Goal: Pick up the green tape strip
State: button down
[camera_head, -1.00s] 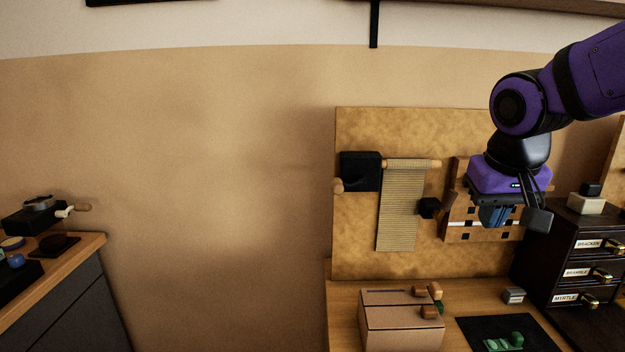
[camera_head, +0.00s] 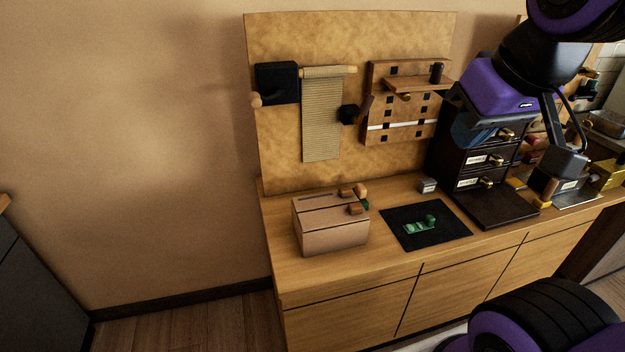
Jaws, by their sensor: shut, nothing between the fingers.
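A small green item (camera_head: 420,226), which looks like the green tape strip with a raised darker green part at its right end, lies on a black mat (camera_head: 448,233) on the wooden counter. A second bit of green (camera_head: 366,205) shows at the right side of the brown box; what it is cannot be made out. My gripper (camera_head: 472,138) hangs in the air at the upper right, in front of the dark drawer unit, above and to the right of the mat in the picture. It is shut and empty. Its fingers are partly hidden under its purple body.
A brown box (camera_head: 331,236) with wooden knobs stands left of the mat. A small grey block (camera_head: 428,186) lies behind the mat. The dark drawer unit (camera_head: 452,160) stands at right.

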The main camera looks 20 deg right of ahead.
aim_at(428, 221)
jog(key=j+u, duration=0.45)
jog(key=i+j+u, duration=0.2)
jog(key=u, duration=0.25)
jog(key=i+j+u, duration=0.2)
jog(key=j+u, duration=0.25)
jog(key=i+j+u, duration=0.2)
jog(key=u, duration=0.25)
jog(key=i+j+z, duration=0.25)
jog(key=i+z, duration=0.3)
jog(key=z, duration=0.25)
jog(key=i+z, duration=0.1)
jog(key=z, duration=0.25)
jog(key=i+z, duration=0.15)
jog(key=z, duration=0.25)
jog(key=i+j+z, duration=0.1)
jog(key=z, duration=0.3)
jog(key=i+z, duration=0.2)
jog(key=z, duration=0.25)
jog(key=i+j+z, duration=0.15)
jog(key=z, duration=0.35)
jog(key=i+j+z, duration=0.15)
jog(key=z, duration=0.3)
jog(key=i+j+z, duration=0.1)
jog(key=j+z, duration=0.35)
jog(key=i+j+z, duration=0.1)
jog(key=j+z, duration=0.6)
jog(key=j, duration=0.25)
jog(key=j+z, duration=0.35)
jog(key=j, duration=0.15)
